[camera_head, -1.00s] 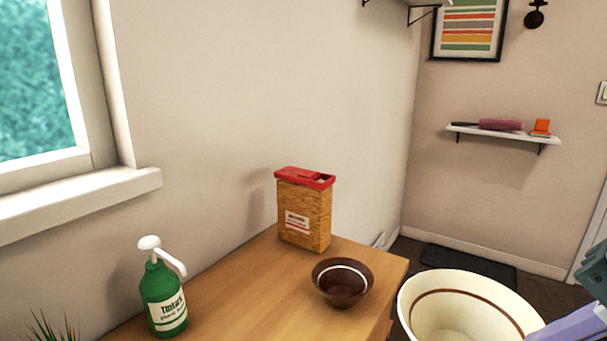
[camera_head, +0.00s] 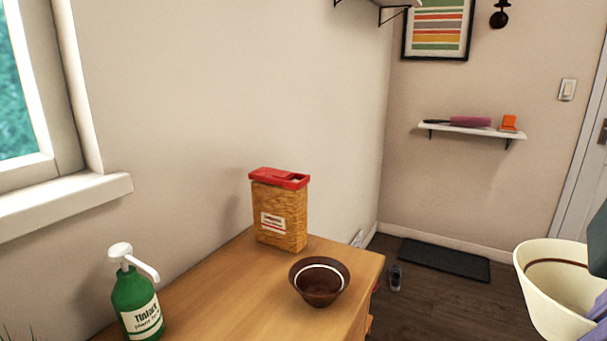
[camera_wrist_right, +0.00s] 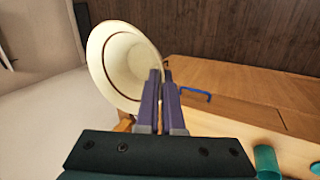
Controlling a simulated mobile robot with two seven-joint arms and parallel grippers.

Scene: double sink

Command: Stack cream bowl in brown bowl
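The cream bowl (camera_head: 545,270), with a brown band inside, is in the air at the right edge of the head view, right of the counter and apart from it. My right gripper (camera_head: 600,305) is partly cut off there. In the right wrist view its fingers (camera_wrist_right: 160,78) are close together on the rim of the cream bowl (camera_wrist_right: 112,62), which is tilted in that view. The smaller brown bowl (camera_head: 319,291), with a white band, stands upright on the counter near its right end and looks empty. My left gripper is not in view.
On the wooden counter (camera_head: 245,300), a red-lidded box (camera_head: 280,212) stands behind the brown bowl and a green pump bottle (camera_head: 137,305) stands at the left. A wall shelf (camera_head: 470,130) is far back. Open floor (camera_head: 440,305) lies right of the counter.

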